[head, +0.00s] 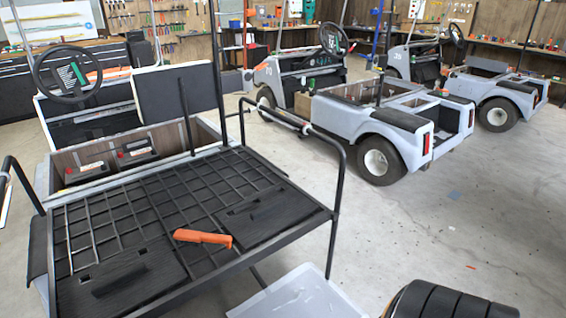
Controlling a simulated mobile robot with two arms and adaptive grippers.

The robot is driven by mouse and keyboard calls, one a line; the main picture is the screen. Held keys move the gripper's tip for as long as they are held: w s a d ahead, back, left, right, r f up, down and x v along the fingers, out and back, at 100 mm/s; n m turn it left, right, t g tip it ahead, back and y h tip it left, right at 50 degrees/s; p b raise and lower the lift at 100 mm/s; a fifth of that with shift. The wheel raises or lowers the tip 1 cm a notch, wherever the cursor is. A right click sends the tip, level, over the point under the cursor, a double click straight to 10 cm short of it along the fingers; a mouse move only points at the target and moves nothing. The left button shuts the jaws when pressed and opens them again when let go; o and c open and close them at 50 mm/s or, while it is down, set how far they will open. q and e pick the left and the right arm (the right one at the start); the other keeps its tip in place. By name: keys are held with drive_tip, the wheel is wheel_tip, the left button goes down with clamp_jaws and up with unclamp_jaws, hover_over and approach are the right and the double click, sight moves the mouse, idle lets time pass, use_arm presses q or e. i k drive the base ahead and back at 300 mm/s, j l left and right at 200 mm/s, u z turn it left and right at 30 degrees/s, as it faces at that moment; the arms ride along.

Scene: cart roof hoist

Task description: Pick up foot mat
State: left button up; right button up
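No thing in the head view is clearly a separate foot mat. Two flat black panels lie on the barred rear deck (130,215) of the nearest cart: one at the front left (150,262) and one at the right (268,214). I cannot tell whether either is the foot mat or part of the deck. An orange-handled tool (203,237) lies on the deck between them. Neither of my grippers is in view.
Black side rails (341,190) flank the deck. Batteries (135,150) sit in the open bay beyond it. A pale grey panel (300,295) and a dark ribbed, rounded object (450,302) are below right. Two white carts (365,118) (490,85) stand behind. Floor at right is mostly clear.

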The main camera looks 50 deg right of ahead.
sight(251, 224)
drive_tip(key=z, duration=1.4)
